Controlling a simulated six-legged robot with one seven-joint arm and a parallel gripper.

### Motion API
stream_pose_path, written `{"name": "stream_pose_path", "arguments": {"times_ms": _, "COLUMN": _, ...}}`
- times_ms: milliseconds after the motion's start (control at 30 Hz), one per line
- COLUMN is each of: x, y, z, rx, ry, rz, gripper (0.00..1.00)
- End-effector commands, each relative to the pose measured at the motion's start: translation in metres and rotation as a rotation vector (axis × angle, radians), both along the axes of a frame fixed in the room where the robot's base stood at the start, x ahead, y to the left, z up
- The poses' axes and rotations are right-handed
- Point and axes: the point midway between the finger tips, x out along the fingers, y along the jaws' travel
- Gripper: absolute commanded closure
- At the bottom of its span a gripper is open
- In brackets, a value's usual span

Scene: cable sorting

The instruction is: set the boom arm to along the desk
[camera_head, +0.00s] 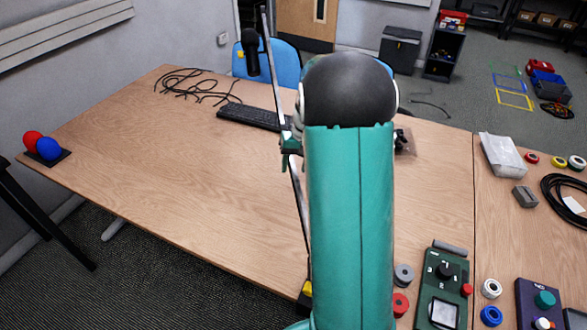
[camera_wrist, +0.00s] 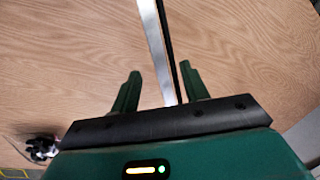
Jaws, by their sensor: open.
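The boom arm (camera_head: 299,205) is a thin metal bar. In the head view it rises from a black and yellow base (camera_head: 306,290) at the desk's near edge and slants up past my gripper. A black microphone (camera_head: 251,52) hangs near its far end. In the wrist view the bar (camera_wrist: 155,45) runs between the two green fingers of my gripper (camera_wrist: 160,84), with gaps on both sides. My gripper is open around the bar and not closed on it. In the head view it shows beside the bar (camera_head: 290,142), partly hidden by my own arm. The desk (camera_head: 180,190) lies beneath.
A keyboard (camera_head: 248,117) and loose black cables (camera_head: 190,85) lie at the back. Red and blue balls (camera_head: 40,146) stand at the left corner. A green control box (camera_head: 443,290) and cable rings are at the front right. The desk's left middle is clear.

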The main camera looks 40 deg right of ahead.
Motion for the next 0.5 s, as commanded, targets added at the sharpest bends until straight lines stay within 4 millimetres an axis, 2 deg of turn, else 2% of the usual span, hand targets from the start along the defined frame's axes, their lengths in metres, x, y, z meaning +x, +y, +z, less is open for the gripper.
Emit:
{"name": "stream_pose_path", "arguments": {"times_ms": 133, "x": 0.003, "y": 0.004, "z": -0.015, "rx": 0.002, "ry": 0.001, "rz": 0.002, "gripper": 0.55}}
{"name": "stream_pose_path", "arguments": {"times_ms": 433, "x": 0.003, "y": 0.004, "z": -0.017, "rx": 0.001, "ry": 0.000, "rz": 0.003, "gripper": 0.55}}
{"name": "stream_pose_path", "arguments": {"times_ms": 467, "x": 0.003, "y": 0.004, "z": -0.017, "rx": 0.001, "ry": 0.000, "rz": 0.003, "gripper": 0.57}}
{"name": "stream_pose_path", "arguments": {"times_ms": 500, "x": 0.003, "y": 0.004, "z": -0.017, "rx": 0.001, "ry": 0.000, "rz": 0.002, "gripper": 0.65}}
